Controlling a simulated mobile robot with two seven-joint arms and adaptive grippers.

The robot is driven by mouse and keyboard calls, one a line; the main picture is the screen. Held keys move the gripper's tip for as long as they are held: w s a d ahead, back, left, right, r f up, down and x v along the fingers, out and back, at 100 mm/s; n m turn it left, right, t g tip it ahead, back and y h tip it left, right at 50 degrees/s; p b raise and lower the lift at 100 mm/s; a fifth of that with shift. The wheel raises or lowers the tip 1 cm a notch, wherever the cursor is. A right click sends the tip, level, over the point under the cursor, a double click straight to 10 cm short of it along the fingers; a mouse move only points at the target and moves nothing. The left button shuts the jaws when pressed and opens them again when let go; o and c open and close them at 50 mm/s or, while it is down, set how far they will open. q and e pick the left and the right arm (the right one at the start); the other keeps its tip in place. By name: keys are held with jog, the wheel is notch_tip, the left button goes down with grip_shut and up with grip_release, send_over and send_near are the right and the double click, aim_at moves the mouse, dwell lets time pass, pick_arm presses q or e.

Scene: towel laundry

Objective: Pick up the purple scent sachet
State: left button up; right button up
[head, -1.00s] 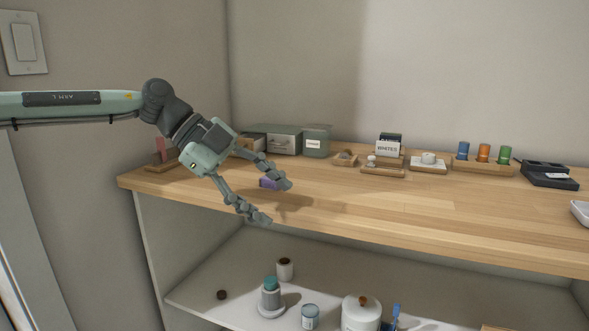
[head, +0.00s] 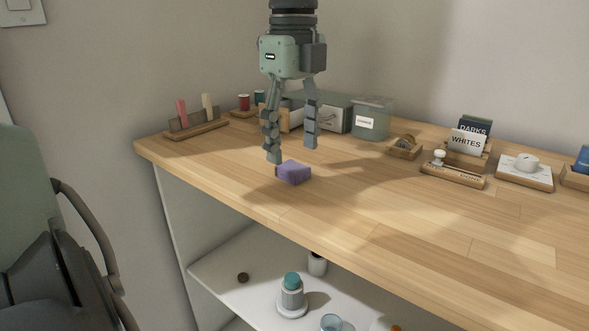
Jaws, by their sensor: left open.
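The purple scent sachet (head: 294,173) is a small block lying on the wooden worktop, left of the middle in the head view. My left gripper (head: 292,155) points straight down with its two fingers spread, open and empty. Its fingertips show just above and behind the sachet in the picture. The left fingertip ends close to the sachet's left end; I cannot tell whether they touch. My right gripper is not in view.
Behind the gripper stand a grey-green box (head: 333,112) and a green canister (head: 371,120). A wooden holder with pegs (head: 196,130) is at the left, a card stand (head: 466,142) at the right. The worktop right of the sachet is clear. A shelf (head: 235,282) lies below.

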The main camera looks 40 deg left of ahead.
aim_at(293, 166)
pick_arm(q)
notch_tip(293, 166, down, 3)
jog(key=shift+a+f, duration=0.15)
jog(key=shift+f, duration=0.15)
jog(key=c, duration=0.9)
jog(key=shift+c, duration=0.2)
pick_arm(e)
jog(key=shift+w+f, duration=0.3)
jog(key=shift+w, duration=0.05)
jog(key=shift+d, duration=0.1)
